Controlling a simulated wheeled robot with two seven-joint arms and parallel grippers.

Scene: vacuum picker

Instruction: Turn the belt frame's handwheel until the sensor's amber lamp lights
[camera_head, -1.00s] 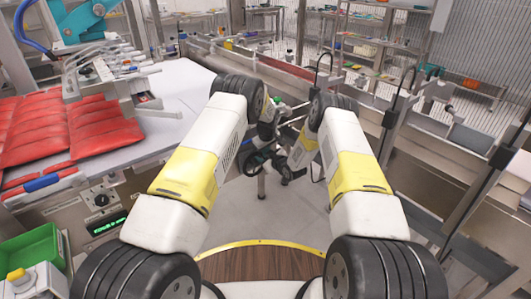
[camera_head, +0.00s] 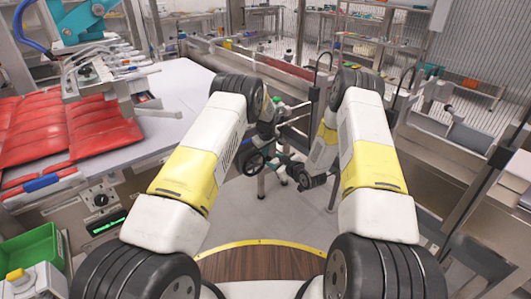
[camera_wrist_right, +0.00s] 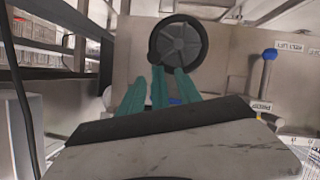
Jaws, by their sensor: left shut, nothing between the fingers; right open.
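The handwheel (camera_head: 253,162) is a dark, spoked wheel low between my arms in the head view. It shows larger on a grey metal plate (camera_wrist_right: 235,75) in the right wrist view (camera_wrist_right: 178,42). My right gripper (camera_wrist_right: 158,78) is open, with teal fingers pointing at the wheel's lower rim. In the head view its fingers (camera_head: 277,159) are just right of the wheel; I cannot tell whether they touch it. My left arm (camera_head: 200,160) reaches down beside the wheel, and its gripper is hidden behind it. I cannot make out the sensor or an amber lamp.
A lever with a blue knob (camera_wrist_right: 269,54) and labels stands right of the wheel in the right wrist view. Red packs (camera_head: 60,125) lie on the table at left, with a green bin (camera_head: 30,250) below. Metal frames stand at right.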

